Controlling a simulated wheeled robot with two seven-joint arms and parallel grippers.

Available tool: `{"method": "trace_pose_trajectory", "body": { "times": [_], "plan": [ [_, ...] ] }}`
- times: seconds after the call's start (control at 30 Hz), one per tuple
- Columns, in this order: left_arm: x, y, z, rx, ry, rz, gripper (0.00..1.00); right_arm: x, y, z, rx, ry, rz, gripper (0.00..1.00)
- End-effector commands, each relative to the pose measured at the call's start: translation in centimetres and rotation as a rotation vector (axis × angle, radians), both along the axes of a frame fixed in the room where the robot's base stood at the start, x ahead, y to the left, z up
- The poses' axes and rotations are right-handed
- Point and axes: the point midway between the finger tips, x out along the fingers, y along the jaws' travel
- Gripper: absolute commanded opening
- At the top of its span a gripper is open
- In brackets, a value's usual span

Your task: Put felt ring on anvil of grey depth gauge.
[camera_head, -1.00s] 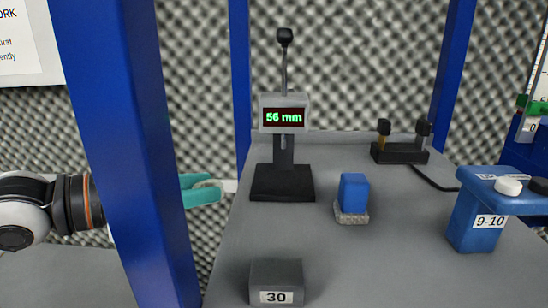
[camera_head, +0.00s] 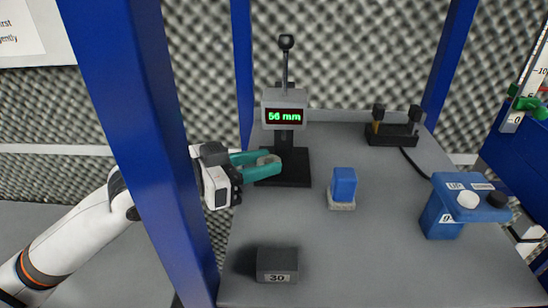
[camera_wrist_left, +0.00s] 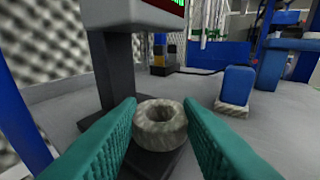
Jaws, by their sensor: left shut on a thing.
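The grey depth gauge (camera_head: 284,97) stands upright on a black base (camera_head: 297,170) at the back left of the table, its display reading 56 mm. My left gripper (camera_head: 267,161), with teal fingers, is at the left edge of that base. It is shut on the felt ring (camera_wrist_left: 160,126), a thick, pale grey ring with its hole facing up. In the left wrist view the ring sits between the fingertips, in front of the gauge column (camera_wrist_left: 116,66) and above the base. I cannot make out the anvil. My right gripper is not in view.
A blue block on a grey pad (camera_head: 343,187) stands right of the gauge. A grey block marked 30 (camera_head: 277,265) is at the front. A blue stand (camera_head: 443,215) is at the right, a black holder (camera_head: 393,134) behind. A blue post (camera_head: 130,130) rises at the left.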

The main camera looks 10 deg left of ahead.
Motion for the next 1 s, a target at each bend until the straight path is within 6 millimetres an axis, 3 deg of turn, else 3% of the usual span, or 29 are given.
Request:
{"method": "trace_pose_trajectory", "body": {
  "times": [0.17,0.3,0.7,0.73,0.83,0.87,1.0],
  "plan": [
    [2.1,-2.2,0.5,-0.006,-0.001,-0.004,0.11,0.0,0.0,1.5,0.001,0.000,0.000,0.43],
    [2.1,-2.1,-1.2,0.001,0.004,-0.001,0.11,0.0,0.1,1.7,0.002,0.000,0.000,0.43],
    [2.0,-2.1,-1.8,0.000,0.000,-0.001,0.11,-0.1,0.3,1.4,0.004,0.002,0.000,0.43],
    [2.0,-2.1,-1.8,0.000,0.000,-0.001,0.34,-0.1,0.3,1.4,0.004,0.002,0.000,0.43],
    [2.0,-2.1,-1.7,0.000,0.000,-0.001,0.50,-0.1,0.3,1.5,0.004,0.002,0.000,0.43],
    [2.0,-2.1,-1.7,0.000,0.000,-0.001,0.55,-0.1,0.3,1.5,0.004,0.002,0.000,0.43],
    [2.0,-2.1,-1.7,0.000,0.000,-0.001,0.55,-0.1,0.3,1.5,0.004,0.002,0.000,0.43]
  ]
}}
